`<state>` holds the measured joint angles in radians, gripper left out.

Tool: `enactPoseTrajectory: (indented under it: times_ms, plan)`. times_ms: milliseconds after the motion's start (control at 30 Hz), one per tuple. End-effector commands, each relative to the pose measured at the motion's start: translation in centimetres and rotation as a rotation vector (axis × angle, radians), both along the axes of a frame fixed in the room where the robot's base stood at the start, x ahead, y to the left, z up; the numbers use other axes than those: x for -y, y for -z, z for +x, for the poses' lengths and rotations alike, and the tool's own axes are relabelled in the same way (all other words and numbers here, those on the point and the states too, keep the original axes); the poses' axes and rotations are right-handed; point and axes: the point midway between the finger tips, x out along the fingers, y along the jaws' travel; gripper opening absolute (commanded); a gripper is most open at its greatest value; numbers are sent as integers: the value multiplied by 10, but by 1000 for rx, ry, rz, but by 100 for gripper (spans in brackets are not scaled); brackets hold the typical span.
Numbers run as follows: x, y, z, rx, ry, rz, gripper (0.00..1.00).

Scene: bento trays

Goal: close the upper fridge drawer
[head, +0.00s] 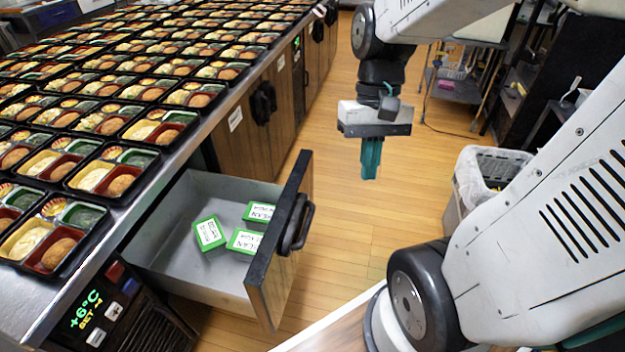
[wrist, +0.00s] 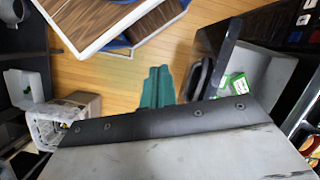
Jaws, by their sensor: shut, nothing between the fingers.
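The upper fridge drawer (head: 190,262) is pulled out from under the counter in the head view. Its front panel has a black handle (head: 297,224) on the outer face. Several green boxes with white labels (head: 209,233) lie inside. My gripper (head: 371,172) has teal fingers, shut and empty, pointing down over the floor to the right of the drawer front, apart from the handle. In the wrist view the teal fingers (wrist: 157,88) are together at the centre, with the handle (wrist: 194,80) and the open drawer (wrist: 262,72) to their right.
The counter (head: 232,98) above the drawer is covered with rows of bento trays (head: 103,177). A temperature display (head: 86,310) sits at the lower left. A bin with a white liner (head: 487,175) stands to the right. Wooden floor between is clear.

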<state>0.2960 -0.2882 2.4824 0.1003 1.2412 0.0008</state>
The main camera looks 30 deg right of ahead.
Motion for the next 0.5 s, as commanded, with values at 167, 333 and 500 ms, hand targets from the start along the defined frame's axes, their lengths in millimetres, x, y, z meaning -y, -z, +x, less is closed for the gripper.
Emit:
enactPoseTrajectory:
  times_ms: [167, 333, 500]
  plan:
    - [15, 34, 22, -145, 179, 141, 0]
    - [30, 68, 42, -259, 360, 292, 0]
    - [46, 108, 63, -356, 553, 455, 0]
